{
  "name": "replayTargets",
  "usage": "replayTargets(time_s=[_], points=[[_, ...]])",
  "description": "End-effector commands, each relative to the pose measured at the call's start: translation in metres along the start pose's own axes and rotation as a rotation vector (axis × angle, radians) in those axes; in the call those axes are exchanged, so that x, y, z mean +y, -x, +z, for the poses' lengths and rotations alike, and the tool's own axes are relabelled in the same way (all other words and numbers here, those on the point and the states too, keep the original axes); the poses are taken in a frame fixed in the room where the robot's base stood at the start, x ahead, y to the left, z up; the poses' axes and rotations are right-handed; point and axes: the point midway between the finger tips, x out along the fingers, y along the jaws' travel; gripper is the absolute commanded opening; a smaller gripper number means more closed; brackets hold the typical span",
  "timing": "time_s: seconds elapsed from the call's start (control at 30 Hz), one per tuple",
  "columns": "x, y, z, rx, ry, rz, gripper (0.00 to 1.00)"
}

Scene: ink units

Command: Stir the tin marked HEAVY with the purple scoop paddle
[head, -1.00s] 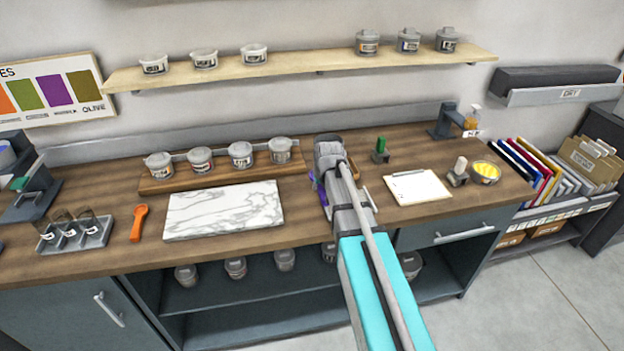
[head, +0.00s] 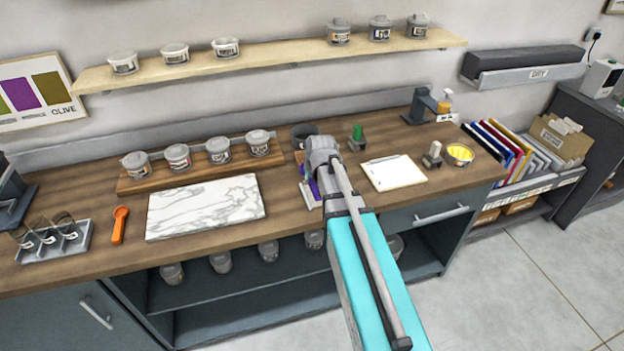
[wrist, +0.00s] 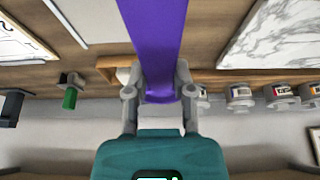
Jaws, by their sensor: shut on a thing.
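The purple scoop paddle shows in the wrist view (wrist: 153,35) as a broad purple strip. My gripper (wrist: 160,92) is shut on it, one finger at each side. In the head view a bit of the purple paddle (head: 313,188) shows left of my arm, above the counter; its lower end is hidden.
A marble slab (head: 206,207) lies left of my arm, an orange scoop (head: 120,225) further left. A dark pot (head: 304,131) stands just behind my gripper. A clipboard (head: 394,173), a green-handled tool (head: 357,136) and a yellow-filled bowl (head: 460,154) are to the right. More tins stand on the shelf (head: 290,54).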

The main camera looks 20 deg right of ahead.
Motion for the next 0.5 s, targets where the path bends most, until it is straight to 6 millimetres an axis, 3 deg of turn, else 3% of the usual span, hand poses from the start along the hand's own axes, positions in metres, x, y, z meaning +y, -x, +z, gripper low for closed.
replayTargets(time_s=[0.07,0.1,0.27,0.5], points=[[-0.0001,0.0000,-0.0001,0.000,0.000,0.000,0.00],[0.0000,0.0000,-0.0001,0.000,0.000,0.000,0.30],[-0.0001,0.0000,-0.0001,0.000,0.000,0.000,0.01],[-0.0001,-0.0008,0.0003,0.000,0.000,0.000,0.00]])
